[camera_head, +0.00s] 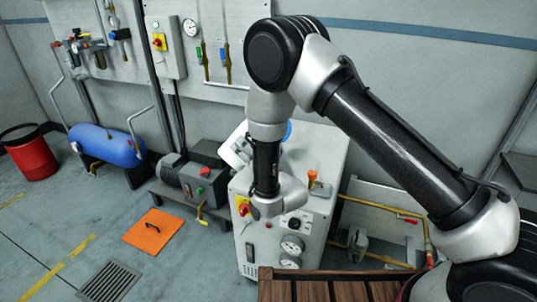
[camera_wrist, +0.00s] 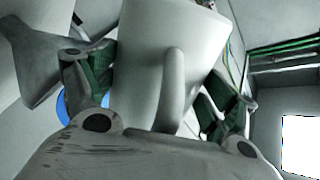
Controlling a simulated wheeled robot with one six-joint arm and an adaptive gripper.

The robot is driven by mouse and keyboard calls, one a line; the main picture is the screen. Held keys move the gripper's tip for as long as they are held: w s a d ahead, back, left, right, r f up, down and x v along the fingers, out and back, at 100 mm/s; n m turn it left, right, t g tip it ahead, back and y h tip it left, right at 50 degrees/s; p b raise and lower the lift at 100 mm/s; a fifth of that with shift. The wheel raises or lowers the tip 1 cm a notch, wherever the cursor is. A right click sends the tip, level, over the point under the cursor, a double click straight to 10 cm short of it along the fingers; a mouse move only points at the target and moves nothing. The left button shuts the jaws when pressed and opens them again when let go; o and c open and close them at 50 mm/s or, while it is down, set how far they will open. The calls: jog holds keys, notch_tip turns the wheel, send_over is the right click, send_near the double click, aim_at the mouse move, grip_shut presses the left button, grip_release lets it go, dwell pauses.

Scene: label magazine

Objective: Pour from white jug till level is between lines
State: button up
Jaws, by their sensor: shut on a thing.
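The white jug (camera_wrist: 145,70) fills the middle of the wrist view, with its handle (camera_wrist: 172,95) facing the camera. My gripper (camera_wrist: 158,95) is shut on it, with a green-padded finger on each side. In the head view a white piece that looks like the jug (camera_head: 236,148) shows tilted at the left of my arm, above the grey machine cabinet. My arm hides most of it and the gripper there. A blue round thing (camera_head: 287,132) shows partly behind my arm, and blue also shows in the wrist view (camera_wrist: 72,103). I cannot see any level lines or liquid.
The cabinet (camera_head: 330,160) carries an orange-topped lever (camera_head: 313,178), gauges (camera_head: 291,246) and a red-yellow switch (camera_head: 243,206). A motor unit (camera_head: 195,180) stands at its left. A slatted wooden surface (camera_head: 340,290) is in front. An orange plate (camera_head: 154,231) lies on open floor.

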aim_at(242, 166)
jog(key=shift+r+m, duration=0.1)
jog(key=shift+m, duration=0.9)
dwell(0.3)
jog(key=shift+f+m+p, duration=0.25)
jog(key=shift+m+p, duration=0.15)
jog(key=shift+m, duration=0.2)
dwell(1.0)
jog(key=shift+r, duration=0.1)
jog(key=shift+r+n, duration=0.15)
jog(key=shift+n, duration=0.95)
jog(key=n, duration=0.4)
jog(key=f+n, duration=0.1)
jog(key=f, duration=0.1)
jog(key=a+f+n, duration=0.1)
jog(key=n, duration=0.1)
jog(key=s+f+n+b, duration=0.1)
jog(key=f+n, duration=0.1)
jog(key=shift+s+a+f, duration=0.1)
jog(key=shift+a+f, duration=0.2)
jog(key=shift+a, duration=0.1)
jog(key=shift+s+a+r+n, duration=0.1)
jog(key=shift+n, duration=0.55)
jog(key=shift+a+r+n, duration=0.1)
jog(key=shift+n, duration=0.55)
jog(key=shift+d+f+m, duration=0.1)
jog(key=shift+m, duration=0.2)
